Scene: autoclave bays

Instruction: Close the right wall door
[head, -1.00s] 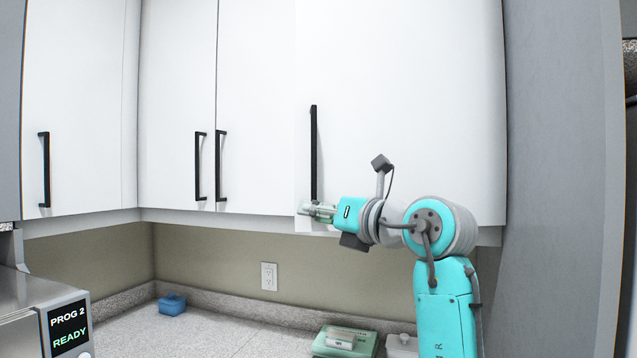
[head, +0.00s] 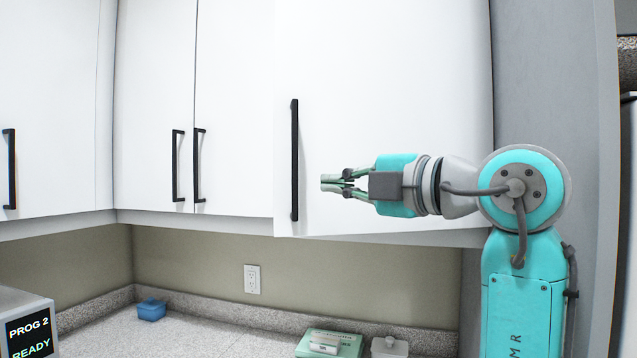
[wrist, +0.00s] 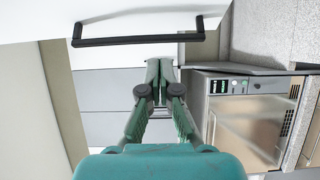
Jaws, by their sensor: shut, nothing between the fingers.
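The right wall door (head: 385,90) is a large white cabinet door with a long black vertical bar handle (head: 294,160) near its left edge. It stands slightly ajar, its lower left corner hanging out in front of the cabinet's bottom edge. My gripper (head: 323,182) is shut and empty, in front of the lower part of the door, just right of the handle and pointing left. I cannot tell whether it touches the door. In the wrist view, the shut fingers (wrist: 160,66) lie below the handle (wrist: 137,40), apart from it in the picture.
Other white wall doors (head: 155,80) to the left are shut. Below is a speckled counter (head: 200,335) with a blue box (head: 151,310), a green pack (head: 310,345) and a small white container (head: 389,346). A grey panel (head: 545,80) stands at the right.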

